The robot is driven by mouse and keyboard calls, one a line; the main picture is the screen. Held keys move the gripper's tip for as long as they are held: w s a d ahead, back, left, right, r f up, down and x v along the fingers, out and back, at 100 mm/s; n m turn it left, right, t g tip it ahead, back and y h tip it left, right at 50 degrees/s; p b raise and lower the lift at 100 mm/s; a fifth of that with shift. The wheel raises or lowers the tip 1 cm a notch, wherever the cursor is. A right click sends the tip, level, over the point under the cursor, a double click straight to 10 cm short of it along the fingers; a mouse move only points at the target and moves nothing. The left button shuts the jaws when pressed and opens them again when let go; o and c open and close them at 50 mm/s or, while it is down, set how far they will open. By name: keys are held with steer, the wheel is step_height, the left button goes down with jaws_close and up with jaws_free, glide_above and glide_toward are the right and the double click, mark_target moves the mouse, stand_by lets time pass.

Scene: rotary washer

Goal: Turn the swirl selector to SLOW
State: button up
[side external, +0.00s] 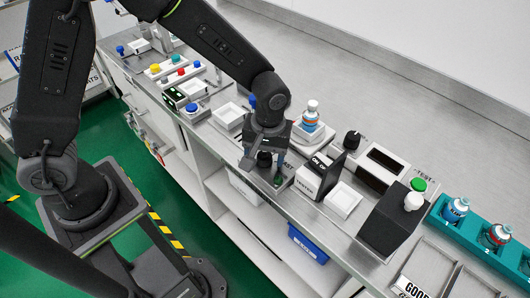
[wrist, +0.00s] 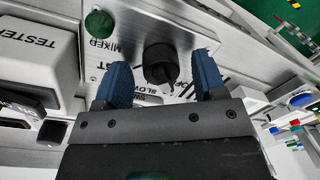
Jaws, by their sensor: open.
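The swirl selector is a black round knob (wrist: 159,62) on a light panel (wrist: 125,22) in the wrist view. My gripper (wrist: 162,70) is open, with one blue finger on each side of the knob and visible gaps between. I cannot tell which word the knob points at. In the side view my gripper (side external: 266,166) points down over the mixer panel, and its fingers partly hide the knob.
A green round button or lamp (wrist: 99,23) sits on the same panel. The white tester (side external: 318,175) stands close at the right in the side view. A bottle (side external: 311,116) stands on a white device behind my gripper. A white tray (side external: 343,201) is further right.

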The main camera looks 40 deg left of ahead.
steer(key=shift+f, duration=0.1)
steer(key=shift+c, duration=0.4)
steer(key=c, duration=0.8)
steer(key=shift+c, duration=0.2)
